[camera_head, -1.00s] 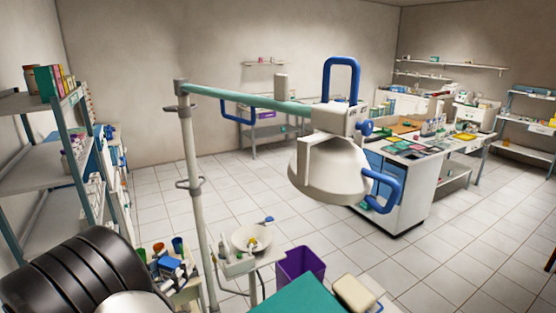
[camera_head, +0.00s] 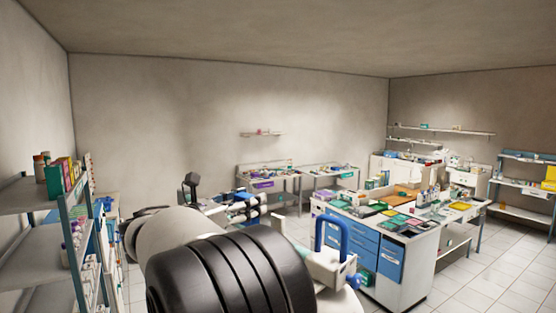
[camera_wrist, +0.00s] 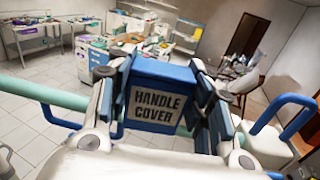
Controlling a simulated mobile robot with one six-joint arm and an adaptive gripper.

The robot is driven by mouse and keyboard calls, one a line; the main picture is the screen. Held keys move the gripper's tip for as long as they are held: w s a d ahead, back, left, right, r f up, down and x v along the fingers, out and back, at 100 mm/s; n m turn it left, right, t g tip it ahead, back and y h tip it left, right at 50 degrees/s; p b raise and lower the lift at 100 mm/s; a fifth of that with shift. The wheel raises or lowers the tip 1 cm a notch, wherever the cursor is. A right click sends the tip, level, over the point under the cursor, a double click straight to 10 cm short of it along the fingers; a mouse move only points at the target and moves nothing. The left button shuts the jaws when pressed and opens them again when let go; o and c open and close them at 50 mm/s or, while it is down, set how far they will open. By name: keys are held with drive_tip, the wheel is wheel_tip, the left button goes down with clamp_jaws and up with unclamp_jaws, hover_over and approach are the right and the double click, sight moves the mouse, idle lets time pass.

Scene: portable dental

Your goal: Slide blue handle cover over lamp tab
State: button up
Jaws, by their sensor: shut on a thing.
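The blue handle cover (camera_wrist: 158,108), a box with a white label reading HANDLE COVER, is in my gripper (camera_wrist: 160,72) in the wrist view. The fingers press on its left and right sides. Behind it the lamp's teal arm (camera_wrist: 40,95) crosses the view, with blue loop handles at left (camera_wrist: 60,118) and right (camera_wrist: 296,118). In the head view, the lamp's upright blue handle (camera_head: 342,236) and white housing (camera_head: 325,268) show beside my arm, which hides most of the lamp. I cannot make out the lamp tab.
In the head view, a shelf rack (camera_head: 62,235) stands close on the left. A cabinet island (camera_head: 405,262) with supplies on top stands beyond the lamp at right. Free tiled floor (camera_head: 480,280) lies to its right.

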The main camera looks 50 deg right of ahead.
sight(278, 215)
drive_tip(key=shift+m+g, duration=0.4)
drive_tip(key=shift+g, duration=0.2)
drive_tip(key=s+d+r, duration=0.1)
drive_tip(key=r, duration=0.1)
drive_tip(key=s+d+r, duration=0.3)
drive_tip(key=s+r, duration=0.1)
drive_tip(key=shift+s+d+r+p, duration=0.2)
drive_tip(key=shift+d+r+p, duration=0.05)
drive_tip(key=shift+r+p, duration=0.1)
drive_tip(key=shift+s+d+f, duration=0.15)
drive_tip(key=shift+s, duration=0.1)
drive_tip(key=shift+f+b, duration=1.45)
drive_tip(key=shift+b, duration=0.15)
drive_tip(key=shift+p, duration=0.3)
drive_tip(key=shift+f, duration=0.15)
drive_tip(key=shift+f+b, duration=1.4)
drive_tip(key=shift+f, duration=1.55)
idle(1.2)
